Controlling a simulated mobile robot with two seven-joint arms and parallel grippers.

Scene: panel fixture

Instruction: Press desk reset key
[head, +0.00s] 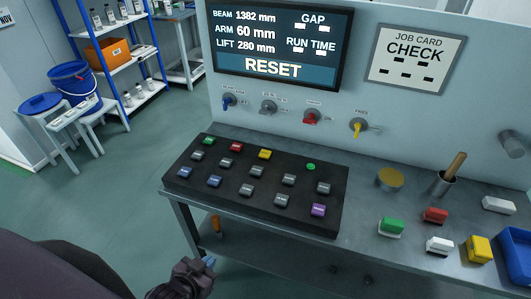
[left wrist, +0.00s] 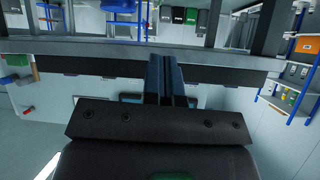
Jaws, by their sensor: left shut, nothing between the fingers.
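A black key panel (head: 333,222) lies on the grey desk, with rows of small keys. Its back row has a green key (head: 208,140), a red key (head: 236,147) and a yellow key (head: 265,154). Grey and blue keys fill the rest, and a purple key (head: 318,209) is at the front right. Key labels are too small to read, so I cannot tell which is reset. My left gripper (head: 209,262) is below and in front of the desk edge, apart from the panel. Its fingers are together and empty in the left wrist view (left wrist: 166,80). My right gripper is not seen.
A screen (head: 275,45) above reads RESET. Several knobs, including a yellow one (head: 357,126), line the wall below it. An orange-handled thing (head: 215,225) is under the desk.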

